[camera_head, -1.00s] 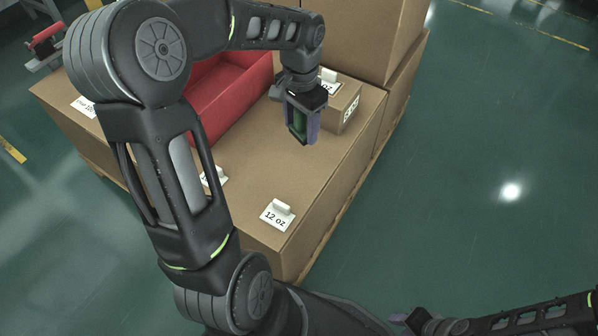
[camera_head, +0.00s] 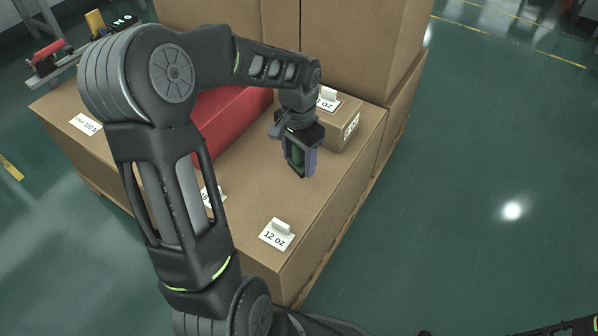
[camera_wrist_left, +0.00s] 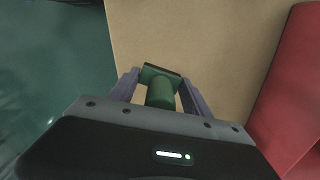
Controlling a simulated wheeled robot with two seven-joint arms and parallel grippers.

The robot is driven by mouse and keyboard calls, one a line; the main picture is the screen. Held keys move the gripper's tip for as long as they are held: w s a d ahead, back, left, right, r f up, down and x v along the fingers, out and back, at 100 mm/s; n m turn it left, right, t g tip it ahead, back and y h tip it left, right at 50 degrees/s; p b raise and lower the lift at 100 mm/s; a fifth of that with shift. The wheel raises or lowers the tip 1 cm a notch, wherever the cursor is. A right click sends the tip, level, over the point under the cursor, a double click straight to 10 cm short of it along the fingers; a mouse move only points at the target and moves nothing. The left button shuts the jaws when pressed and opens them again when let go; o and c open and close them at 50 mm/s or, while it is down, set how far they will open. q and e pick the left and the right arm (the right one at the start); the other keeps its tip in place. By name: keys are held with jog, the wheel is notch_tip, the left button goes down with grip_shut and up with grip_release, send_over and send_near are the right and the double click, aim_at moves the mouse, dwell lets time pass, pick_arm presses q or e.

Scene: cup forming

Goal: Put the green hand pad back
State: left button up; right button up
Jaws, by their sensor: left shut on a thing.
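My left gripper (camera_head: 301,170) is shut on the green hand pad (camera_head: 297,158) and holds it near the small cardboard box, over the cardboard top. In the left wrist view the green pad (camera_wrist_left: 160,90) sits between the two purple-grey fingers of the left gripper (camera_wrist_left: 160,84), with cardboard beyond it. Whether the pad touches the cardboard top cannot be told. The right gripper is almost wholly out of the head view; only part of my right arm shows at the lower right corner.
A red bin (camera_head: 228,122) stands left of the gripper. A small cardboard box (camera_head: 338,128) is just behind it. A "12 oz" sign (camera_head: 277,235) stands on the cardboard top (camera_head: 255,200) nearer me. Large boxes (camera_head: 350,45) rise behind. Green floor lies to the right.

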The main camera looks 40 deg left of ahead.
aim_at(299, 181)
pick_arm(q)
jog(key=shift+f+b, duration=0.9)
jog(key=shift+f, duration=1.6)
jog(key=shift+f, duration=0.15)
jog(key=o, duration=1.5)
notch_tip(299, 181, up, 12)
jog(key=p, duration=0.3)
jog(key=shift+r+p, duration=0.2)
jog(key=shift+p, duration=0.15)
